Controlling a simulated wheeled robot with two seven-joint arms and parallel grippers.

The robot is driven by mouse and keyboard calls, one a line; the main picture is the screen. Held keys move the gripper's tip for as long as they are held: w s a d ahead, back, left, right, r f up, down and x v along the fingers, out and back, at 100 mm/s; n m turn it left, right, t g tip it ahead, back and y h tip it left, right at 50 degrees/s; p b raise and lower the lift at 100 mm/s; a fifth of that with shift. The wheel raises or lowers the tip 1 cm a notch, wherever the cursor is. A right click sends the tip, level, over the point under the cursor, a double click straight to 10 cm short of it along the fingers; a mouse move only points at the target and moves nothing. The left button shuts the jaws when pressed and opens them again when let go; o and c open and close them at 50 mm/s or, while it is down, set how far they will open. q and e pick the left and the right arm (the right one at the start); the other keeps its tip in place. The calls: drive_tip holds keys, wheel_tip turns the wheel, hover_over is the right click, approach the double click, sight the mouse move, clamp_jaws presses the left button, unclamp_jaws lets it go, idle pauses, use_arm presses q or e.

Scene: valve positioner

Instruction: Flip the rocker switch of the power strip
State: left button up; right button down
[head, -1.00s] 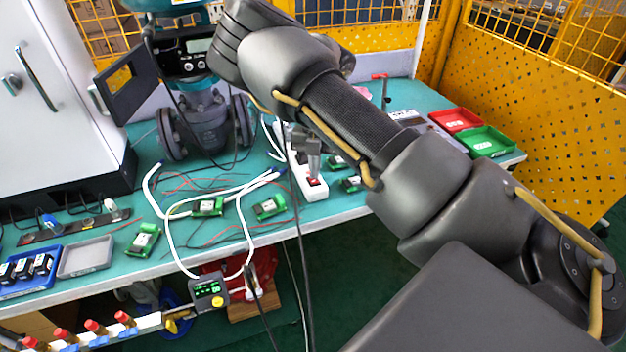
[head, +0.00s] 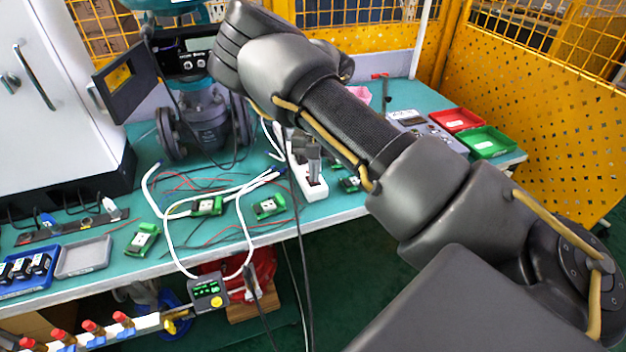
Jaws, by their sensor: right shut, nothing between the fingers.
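The white power strip (head: 319,190) lies near the front edge of the teal bench, partly hidden under my right arm. My right gripper (head: 315,178) points down over the near end of the strip. It is shut and empty, with its tips at the rocker switch. The tips now cover the red rocker, so its position cannot be told. Whether the tips touch it is too small to tell. My left gripper is not in view.
Small green boards (head: 270,206) and white cables lie left of the strip. A dark valve body (head: 205,122) with an open-doored positioner stands behind. A red bin (head: 457,120) and a green bin (head: 487,142) sit at the right. A black cable hangs beside the strip.

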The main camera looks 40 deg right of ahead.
wheel_tip(320, 180, up, 7)
drive_tip(key=p, duration=0.6)
drive_tip(key=shift+f, duration=0.1)
idle(0.5)
